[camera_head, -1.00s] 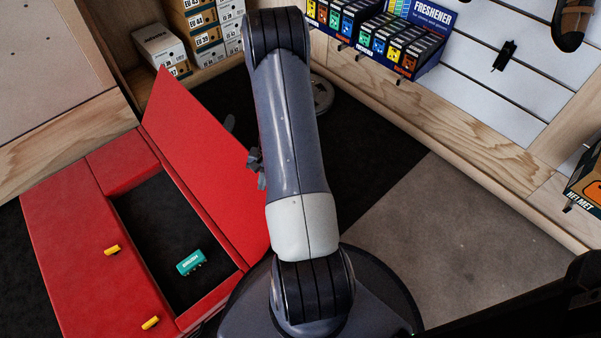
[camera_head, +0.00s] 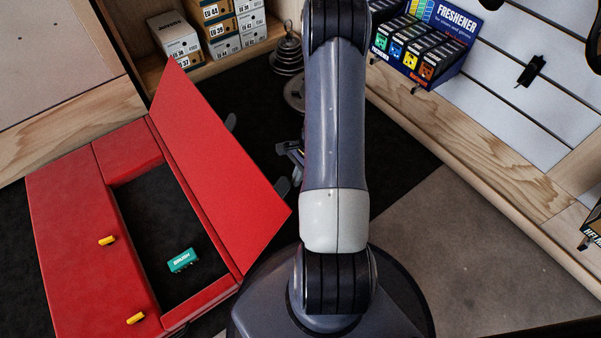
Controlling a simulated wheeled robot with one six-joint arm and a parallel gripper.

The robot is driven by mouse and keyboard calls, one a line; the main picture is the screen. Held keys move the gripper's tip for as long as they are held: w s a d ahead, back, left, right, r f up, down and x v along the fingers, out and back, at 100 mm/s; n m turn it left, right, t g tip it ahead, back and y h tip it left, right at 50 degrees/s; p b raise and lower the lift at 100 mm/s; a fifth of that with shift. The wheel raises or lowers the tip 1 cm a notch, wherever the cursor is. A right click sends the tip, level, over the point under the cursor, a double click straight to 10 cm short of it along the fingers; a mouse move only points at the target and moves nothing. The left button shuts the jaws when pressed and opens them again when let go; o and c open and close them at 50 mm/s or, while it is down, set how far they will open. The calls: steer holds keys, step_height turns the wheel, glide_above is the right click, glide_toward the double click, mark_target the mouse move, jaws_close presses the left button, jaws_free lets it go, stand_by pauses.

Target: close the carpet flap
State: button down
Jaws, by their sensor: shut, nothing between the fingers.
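The red carpet flap (camera_head: 215,165) stands raised along the right side of an open red crash pad (camera_head: 70,220). It tilts up and to the right, so the pad's dark inside (camera_head: 160,240) shows.
Shoe boxes (camera_head: 215,30) fill a shelf at the back, with a stack of dark round weights (camera_head: 287,52) beside it. A freshener display (camera_head: 425,45) hangs on the slatted wall at right. Dark and grey floor lies open right of my arm.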

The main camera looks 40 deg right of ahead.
steer(key=shift+a+f+b, duration=0.4)
steer(key=shift+a, duration=0.4)
steer(key=shift+a+f+b, duration=0.35)
steer(key=shift+a, duration=0.5)
steer(key=shift+a+f+b, duration=0.4)
steer(key=shift+a, duration=0.4)
steer(key=shift+r, duration=0.1)
